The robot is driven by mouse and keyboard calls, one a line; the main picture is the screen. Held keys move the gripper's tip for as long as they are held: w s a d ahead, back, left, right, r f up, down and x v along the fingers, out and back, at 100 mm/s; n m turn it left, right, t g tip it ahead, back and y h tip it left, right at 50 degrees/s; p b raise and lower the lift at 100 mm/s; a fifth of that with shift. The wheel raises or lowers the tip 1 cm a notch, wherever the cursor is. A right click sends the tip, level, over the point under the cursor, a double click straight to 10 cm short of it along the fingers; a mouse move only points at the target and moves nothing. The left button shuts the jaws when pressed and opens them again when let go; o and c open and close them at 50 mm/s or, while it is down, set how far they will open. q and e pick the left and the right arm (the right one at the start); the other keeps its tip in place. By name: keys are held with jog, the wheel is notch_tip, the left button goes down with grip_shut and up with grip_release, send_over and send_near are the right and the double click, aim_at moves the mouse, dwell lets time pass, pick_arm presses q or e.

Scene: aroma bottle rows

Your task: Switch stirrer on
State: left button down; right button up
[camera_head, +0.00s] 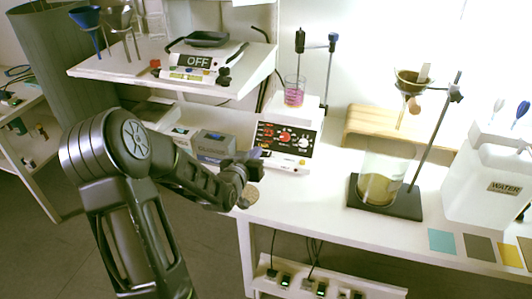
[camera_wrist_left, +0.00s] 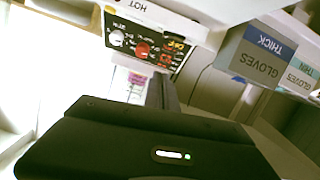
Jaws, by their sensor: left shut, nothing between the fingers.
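The stirrer (camera_head: 287,140) stands on the bench with a dark front panel carrying a red knob, a white knob and a red lit readout. A glass with pink liquid (camera_head: 294,97) stands on its top. In the left wrist view the panel (camera_wrist_left: 147,50) appears upside down, with the red knob (camera_wrist_left: 143,49), the white knob (camera_wrist_left: 117,38) and a "HOT" label. My left gripper (camera_head: 256,154) is shut and empty, just left of and in front of the panel's lower left. I cannot tell whether it touches. My right gripper is out of view.
Glove boxes (camera_head: 214,146) stand left of the stirrer, near my left forearm. A raised shelf (camera_head: 125,72) above holds a device with an "OFF" sign (camera_head: 198,62). To the right are a beaker on a dark stand (camera_head: 385,208) and a water container (camera_head: 485,185).

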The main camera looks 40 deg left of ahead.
pick_arm(q)
jog(key=p, duration=0.1)
send_over(266, 161)
jog(key=shift+w+a+f, duration=0.1)
jog(key=shift+a+f, duration=0.1)
jog(key=shift+f, duration=0.4)
jog(key=shift+a+f, duration=0.15)
jog(key=shift+f, duration=0.4)
notch_tip(266, 161, down, 3)
jog(key=shift+d+r, duration=0.15)
jog(key=shift+r, duration=0.05)
jog(key=shift+d+f, duration=0.1)
jog(key=shift+f, duration=0.4)
jog(key=shift+d+f+b, duration=0.15)
jog(key=shift+f+b, duration=0.35)
jog(key=shift+b, duration=0.2)
jog(key=shift+r+m, duration=0.2)
jog(key=shift+m, duration=0.1)
